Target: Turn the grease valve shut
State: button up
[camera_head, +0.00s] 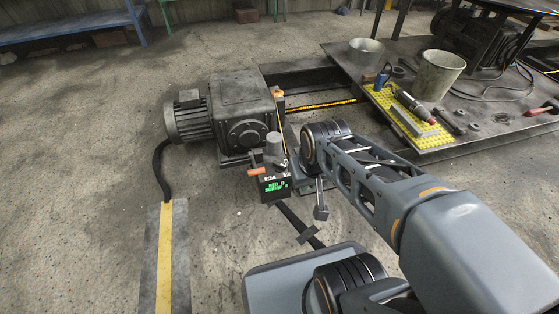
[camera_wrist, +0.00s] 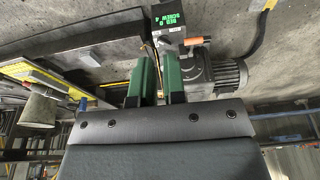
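A small dark box with green lettering (camera_head: 274,187) stands at the front of the gearbox and motor unit. A short orange handle (camera_head: 257,171) sticks out to the left at the box's top; it looks like the valve lever, but I cannot tell its setting. In the wrist view the lettered box (camera_wrist: 168,18) is upside down beyond my fingers, with the orange handle (camera_wrist: 193,41) beyond and right of the right finger. My gripper (camera_wrist: 158,62) has two green fingers with a narrow gap between them, apart from the handle and empty. In the head view my arm hides most of it.
The grey gearbox (camera_head: 241,105) and its finned motor (camera_head: 187,117) stand on the floor behind the box. At the right a low platform holds a bucket (camera_head: 438,75), a bowl (camera_head: 366,51) and a yellow mat (camera_head: 406,121) with tools. The concrete floor at left is mostly clear.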

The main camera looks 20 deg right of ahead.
aim_at(280, 167)
jog(key=z, duration=0.3)
jog(key=i, duration=0.7)
jog(key=u, duration=1.15)
